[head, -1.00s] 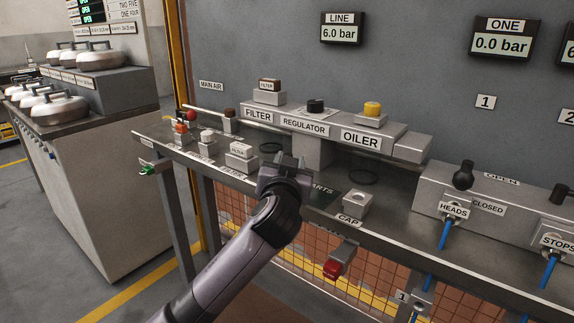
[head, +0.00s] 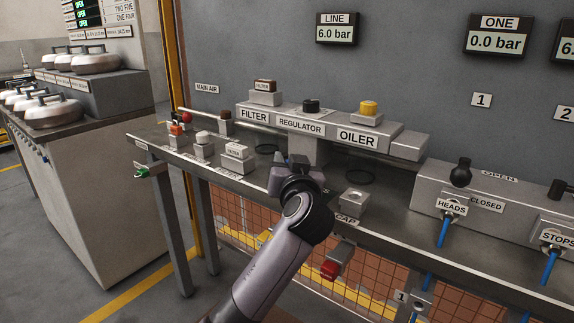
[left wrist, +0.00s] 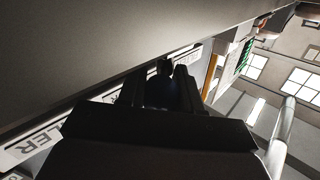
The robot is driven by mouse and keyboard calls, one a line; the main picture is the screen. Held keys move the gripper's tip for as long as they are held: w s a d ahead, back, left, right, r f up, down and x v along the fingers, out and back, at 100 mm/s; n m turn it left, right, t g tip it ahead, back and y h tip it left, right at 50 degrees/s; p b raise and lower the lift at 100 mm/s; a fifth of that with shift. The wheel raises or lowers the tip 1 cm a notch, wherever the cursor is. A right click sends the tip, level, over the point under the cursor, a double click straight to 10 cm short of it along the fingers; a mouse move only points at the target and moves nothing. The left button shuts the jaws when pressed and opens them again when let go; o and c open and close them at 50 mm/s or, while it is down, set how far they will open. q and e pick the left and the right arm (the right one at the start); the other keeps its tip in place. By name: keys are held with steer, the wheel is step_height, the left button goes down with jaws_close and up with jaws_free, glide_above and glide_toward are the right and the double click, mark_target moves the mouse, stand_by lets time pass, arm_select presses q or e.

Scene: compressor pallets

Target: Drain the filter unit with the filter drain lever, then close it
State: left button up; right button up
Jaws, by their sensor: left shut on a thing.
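The filter unit (head: 255,115) is the left part of the grey assembly on the wall, labelled FILTER, with the regulator (head: 300,125) and oiler (head: 357,138) to its right. My left gripper (head: 291,161) is below the regulator's front, low over the bench. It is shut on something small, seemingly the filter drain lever. The gripper hides that thing in the head view. In the left wrist view the fingers (left wrist: 160,90) are dark, with a dark knob-like piece (left wrist: 165,67) at their tips; its shape is unclear. My right gripper is in neither view.
A grey bench (head: 385,205) runs below the assembly, with small labelled blocks at left and a CAP block (head: 353,201) right of my gripper. The HEADS valve (head: 459,175) stands farther right. The LINE display (head: 336,30) reads 6.0 bar.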

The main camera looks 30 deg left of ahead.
arm_select(q)
steer(key=shift+w+d+r+n+g+y+b, duration=0.1)
steer(key=shift+w+d+n+g+y+b, duration=0.2)
steer(key=shift+d, duration=0.15)
stand_by(0.9)
steer(key=o, duration=0.8)
steer(key=shift+o, duration=1.1)
steer(key=shift+w, duration=0.1)
steer(key=shift+a, duration=0.1)
steer(key=shift+p+v, duration=0.35)
steer(key=shift+v, duration=3.3)
